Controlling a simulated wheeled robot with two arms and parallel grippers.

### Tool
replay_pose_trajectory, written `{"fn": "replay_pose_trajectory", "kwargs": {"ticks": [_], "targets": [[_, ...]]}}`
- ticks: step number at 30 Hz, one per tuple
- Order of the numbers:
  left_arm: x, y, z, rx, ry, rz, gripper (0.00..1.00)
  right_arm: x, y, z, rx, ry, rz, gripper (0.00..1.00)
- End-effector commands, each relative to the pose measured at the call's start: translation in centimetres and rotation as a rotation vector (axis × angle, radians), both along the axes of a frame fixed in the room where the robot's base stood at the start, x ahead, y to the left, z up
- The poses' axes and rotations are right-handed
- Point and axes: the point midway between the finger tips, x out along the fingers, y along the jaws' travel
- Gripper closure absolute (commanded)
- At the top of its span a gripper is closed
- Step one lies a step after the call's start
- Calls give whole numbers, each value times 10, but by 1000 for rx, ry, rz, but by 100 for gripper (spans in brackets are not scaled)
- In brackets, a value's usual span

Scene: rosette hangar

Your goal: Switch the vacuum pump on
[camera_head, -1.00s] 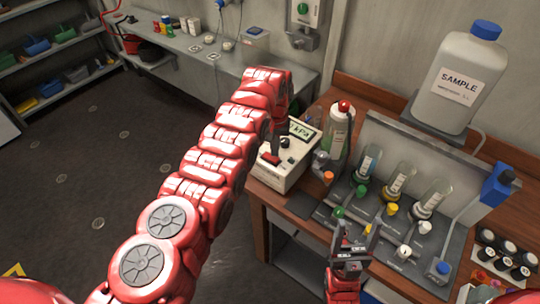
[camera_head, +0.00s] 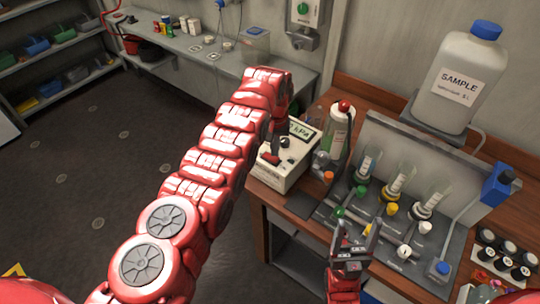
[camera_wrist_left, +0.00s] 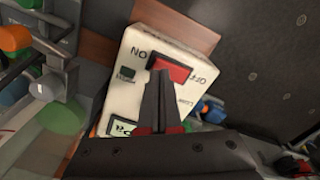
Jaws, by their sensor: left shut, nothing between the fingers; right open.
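The vacuum pump (camera_head: 275,175) is a cream box with a display on top, on the wooden bench. In the left wrist view its top face (camera_wrist_left: 120,88) shows a red rocker switch (camera_wrist_left: 172,69) between the words ON, at left, and OFF, at right. My left gripper (camera_head: 271,158) is shut and empty, pointing down over the pump's top. In the left wrist view its fingertips (camera_wrist_left: 160,78) are at the switch and partly cover it. I cannot tell whether they touch it or which way it is tipped. My right gripper (camera_head: 357,236) is open and empty in front of the valve panel.
A grey panel (camera_head: 318,212) with coloured valve knobs and several glass flasks stands right of the pump. A bottle with a red cap (camera_head: 338,128) stands just behind. A large sample jug (camera_head: 457,82) is at back right. Open floor (camera_head: 75,170) lies left.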

Motion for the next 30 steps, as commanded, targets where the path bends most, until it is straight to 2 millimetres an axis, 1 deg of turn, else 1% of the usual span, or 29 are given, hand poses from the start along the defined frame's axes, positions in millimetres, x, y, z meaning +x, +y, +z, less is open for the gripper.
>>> {"fn": "replay_pose_trajectory", "kwargs": {"ticks": [30], "targets": [[0,0,-16,0,0,0,100,0,0,-13,0,0,0,31]]}}
